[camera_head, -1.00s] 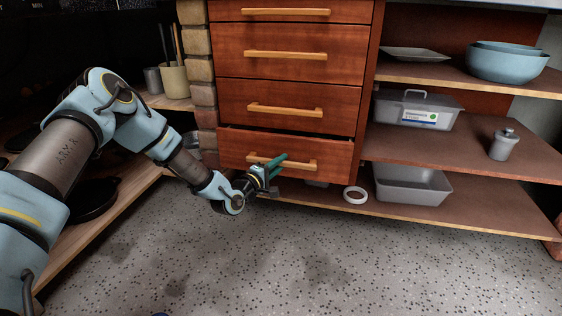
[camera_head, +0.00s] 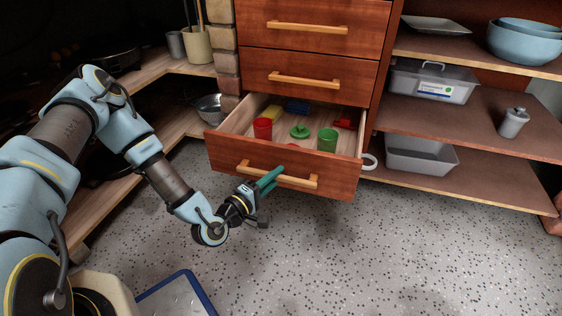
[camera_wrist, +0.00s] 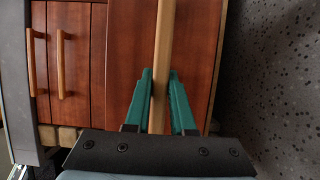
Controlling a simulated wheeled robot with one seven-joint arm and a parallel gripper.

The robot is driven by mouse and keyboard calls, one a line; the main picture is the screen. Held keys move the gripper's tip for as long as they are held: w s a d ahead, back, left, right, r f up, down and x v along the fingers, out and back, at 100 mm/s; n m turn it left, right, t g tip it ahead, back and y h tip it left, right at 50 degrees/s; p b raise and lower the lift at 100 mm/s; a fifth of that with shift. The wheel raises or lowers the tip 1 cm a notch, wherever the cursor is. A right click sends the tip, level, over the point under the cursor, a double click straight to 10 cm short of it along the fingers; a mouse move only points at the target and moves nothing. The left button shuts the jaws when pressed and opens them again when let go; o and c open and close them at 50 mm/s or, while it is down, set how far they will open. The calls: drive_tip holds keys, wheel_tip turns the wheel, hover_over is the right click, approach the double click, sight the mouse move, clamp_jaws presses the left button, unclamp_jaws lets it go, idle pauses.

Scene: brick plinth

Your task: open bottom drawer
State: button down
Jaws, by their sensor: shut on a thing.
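The bottom drawer (camera_head: 226,160) of the wooden cabinet stands well out from the cabinet front. It holds a red cup (camera_head: 263,128), a green cup (camera_head: 327,140), a green lidded item (camera_head: 300,131), a yellow block (camera_head: 271,113), a blue block (camera_head: 297,106) and other red pieces. My gripper (camera_head: 270,179) is at the light wooden handle (camera_head: 300,181) on the drawer front. In the wrist view, the green fingers of my gripper (camera_wrist: 160,95) are shut on the handle (camera_wrist: 162,50), one on each side of the bar.
Shut drawers (camera_head: 312,70) are above. Open shelves at the right hold a grey lidded box (camera_head: 432,84), a grey bin (camera_head: 420,158), a canister (camera_head: 513,123) and bowls (camera_head: 525,42). A white ring (camera_head: 369,162) lies near the drawer's right side. Speckled floor (camera_head: 400,240) in front is clear.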

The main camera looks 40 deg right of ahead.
drive_tip(key=shift+s+a, duration=0.4)
drive_tip(key=shift+a, duration=0.3)
drive_tip(key=c, duration=0.8)
unclamp_jaws()
drive_tip(key=shift+o, duration=0.2)
drive_tip(key=s+a+p, duration=0.2)
drive_tip(key=a+p, duration=0.1)
drive_tip(key=a, duration=0.7)
drive_tip(key=shift+a, duration=0.3)
